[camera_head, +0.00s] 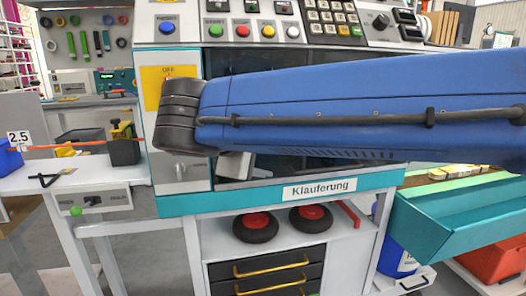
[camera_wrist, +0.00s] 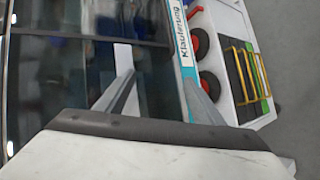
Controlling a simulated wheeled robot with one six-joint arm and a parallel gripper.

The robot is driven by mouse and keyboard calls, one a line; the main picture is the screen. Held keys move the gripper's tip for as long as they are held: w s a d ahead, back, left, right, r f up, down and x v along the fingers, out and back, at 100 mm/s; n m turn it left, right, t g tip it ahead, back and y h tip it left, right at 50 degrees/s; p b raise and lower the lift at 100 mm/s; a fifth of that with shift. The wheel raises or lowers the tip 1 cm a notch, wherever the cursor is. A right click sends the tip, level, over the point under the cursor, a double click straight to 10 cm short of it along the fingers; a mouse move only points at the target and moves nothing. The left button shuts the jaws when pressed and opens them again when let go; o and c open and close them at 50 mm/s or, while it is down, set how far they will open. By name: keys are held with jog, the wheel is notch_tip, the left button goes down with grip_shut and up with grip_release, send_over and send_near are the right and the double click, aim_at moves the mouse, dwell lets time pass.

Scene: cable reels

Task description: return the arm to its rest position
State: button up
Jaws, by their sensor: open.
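My arm (camera_head: 320,100) stretches across the head view from the right edge, its blue link ending in a dark ribbed joint at the left. My gripper (camera_wrist: 154,68) shows in the wrist view with its two pale fingers apart and nothing visible between them. In the head view only a small grey part of what may be the gripper shows below the arm; the rest is hidden. Behind the fingers is the dark glass front of a machine (camera_head: 178,128) with a teal strip labelled "Kläuferung" (camera_head: 320,188).
A shelf under the machine holds two black wheels with red hubs (camera_head: 257,226) above dark drawers with yellow handles (camera_head: 272,268). A teal tray (camera_head: 440,240) juts out at the right. A white bench (camera_head: 75,178) with a dark bin (camera_head: 124,150) stands at the left.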

jog(key=s+d+f+m+g+y, duration=0.1)
jog(key=s+d+f+m+g, duration=0.2)
jog(key=d+f, duration=0.6)
jog(key=s+d+f+m+g, duration=0.2)
jog(key=d+f, duration=0.2)
jog(key=d, duration=0.8)
jog(key=s+d+f+m+y, duration=0.2)
jog(key=s+d+f+m, duration=0.1)
jog(key=s+f, duration=0.3)
jog(key=s+d+f+m+g+y, duration=0.1)
jog(key=s+d+f+m, duration=0.3)
jog(key=f, duration=0.4)
jog(key=s+m+y, duration=0.1)
jog(key=s, duration=0.1)
jog(key=shift+s+d+y, duration=0.15)
jog(key=shift+s+y, duration=0.15)
jog(key=shift+s, duration=0.1)
